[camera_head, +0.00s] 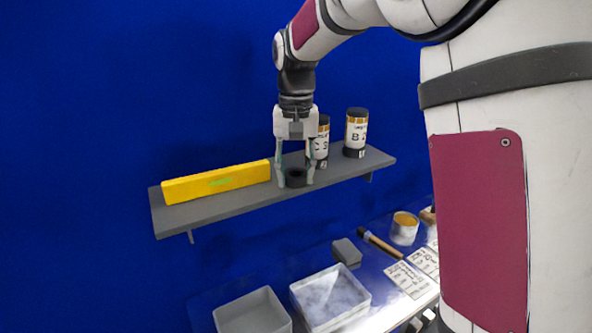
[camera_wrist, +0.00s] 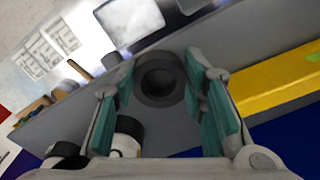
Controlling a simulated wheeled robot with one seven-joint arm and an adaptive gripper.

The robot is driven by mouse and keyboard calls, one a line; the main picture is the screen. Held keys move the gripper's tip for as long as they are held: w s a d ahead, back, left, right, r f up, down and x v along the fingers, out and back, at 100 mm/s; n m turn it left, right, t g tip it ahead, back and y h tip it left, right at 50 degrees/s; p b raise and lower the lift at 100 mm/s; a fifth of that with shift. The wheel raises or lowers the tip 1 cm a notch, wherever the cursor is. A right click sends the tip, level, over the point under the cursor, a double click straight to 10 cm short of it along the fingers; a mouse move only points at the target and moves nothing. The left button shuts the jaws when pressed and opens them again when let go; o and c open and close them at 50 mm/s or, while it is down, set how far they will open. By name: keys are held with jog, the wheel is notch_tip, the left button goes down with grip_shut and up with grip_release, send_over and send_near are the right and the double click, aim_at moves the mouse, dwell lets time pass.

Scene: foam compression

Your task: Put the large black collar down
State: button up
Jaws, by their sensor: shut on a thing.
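The large black collar (camera_head: 296,178) is a thick dark ring at the grey shelf (camera_head: 230,207), between the yellow block and the labelled jars. My gripper (camera_head: 295,172) points down over the shelf with its two fingers on either side of the collar, shut on it. In the wrist view the collar (camera_wrist: 160,79) shows its round opening between the teal finger pads (camera_wrist: 162,95). The collar appears at or very close to the shelf surface; I cannot tell whether it touches it.
A long yellow block (camera_head: 216,183) lies left on the shelf. Two labelled jars with dark bases, one marked B (camera_head: 356,131) and one partly hidden behind my gripper (camera_head: 320,143), stand to the right. Below are a frosted bin (camera_head: 330,297), a grey bin (camera_head: 252,312) and a grey block (camera_head: 346,252).

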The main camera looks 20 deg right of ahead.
jog(key=shift+f, duration=0.1)
jog(key=o, duration=1.1)
jog(key=shift+o, duration=0.2)
notch_tip(320, 180, up, 12)
jog(key=b, duration=0.2)
